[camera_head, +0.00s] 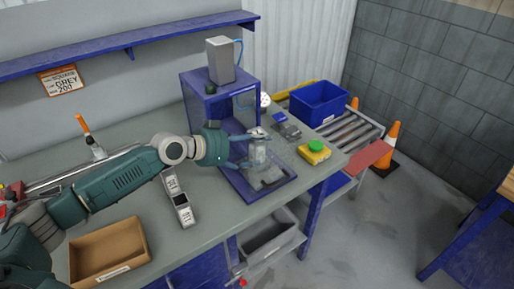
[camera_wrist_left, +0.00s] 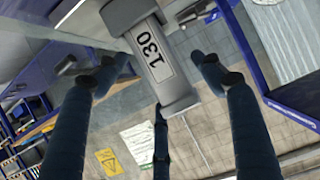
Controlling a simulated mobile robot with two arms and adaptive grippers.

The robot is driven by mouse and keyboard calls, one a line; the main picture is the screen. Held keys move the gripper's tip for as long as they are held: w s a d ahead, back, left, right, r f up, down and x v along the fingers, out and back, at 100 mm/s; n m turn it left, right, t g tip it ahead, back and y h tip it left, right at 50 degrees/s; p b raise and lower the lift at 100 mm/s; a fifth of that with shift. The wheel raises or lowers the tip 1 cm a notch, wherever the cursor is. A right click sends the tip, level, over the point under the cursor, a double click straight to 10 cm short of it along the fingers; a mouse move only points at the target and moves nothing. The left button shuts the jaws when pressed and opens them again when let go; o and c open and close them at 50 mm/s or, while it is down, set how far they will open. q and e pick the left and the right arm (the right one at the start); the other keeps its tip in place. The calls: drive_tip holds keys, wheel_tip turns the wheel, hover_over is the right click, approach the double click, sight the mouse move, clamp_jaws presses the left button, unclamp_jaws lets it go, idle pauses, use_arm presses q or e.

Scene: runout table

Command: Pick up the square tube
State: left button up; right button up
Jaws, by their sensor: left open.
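A grey square tube with a "130" label (camera_wrist_left: 158,60) fills the upper middle of the left wrist view. In the head view, a pale upright piece (camera_head: 259,156) stands inside the blue-framed machine (camera_head: 262,190), apparently this tube. My left gripper (camera_head: 257,149) reaches in from the left at the machine's open front. Its dark fingers are spread (camera_wrist_left: 160,78), with the tube between them; I cannot tell whether any finger touches it. The clear guard partly blurs this spot. My right gripper is not in view.
A cardboard box (camera_head: 135,233) is at the front left. A yellow box with a green button (camera_head: 314,152) sits right of the machine. A blue crate (camera_head: 318,104) is on the rollers behind.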

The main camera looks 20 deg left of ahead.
use_arm(q)
drive_tip(key=shift+x, duration=1.2)
drive_tip(key=shift+s+r, duration=0.1)
drive_tip(key=c, duration=1.3)
drive_tip(key=shift+r, duration=0.1)
drive_tip(key=shift+c, duration=0.2)
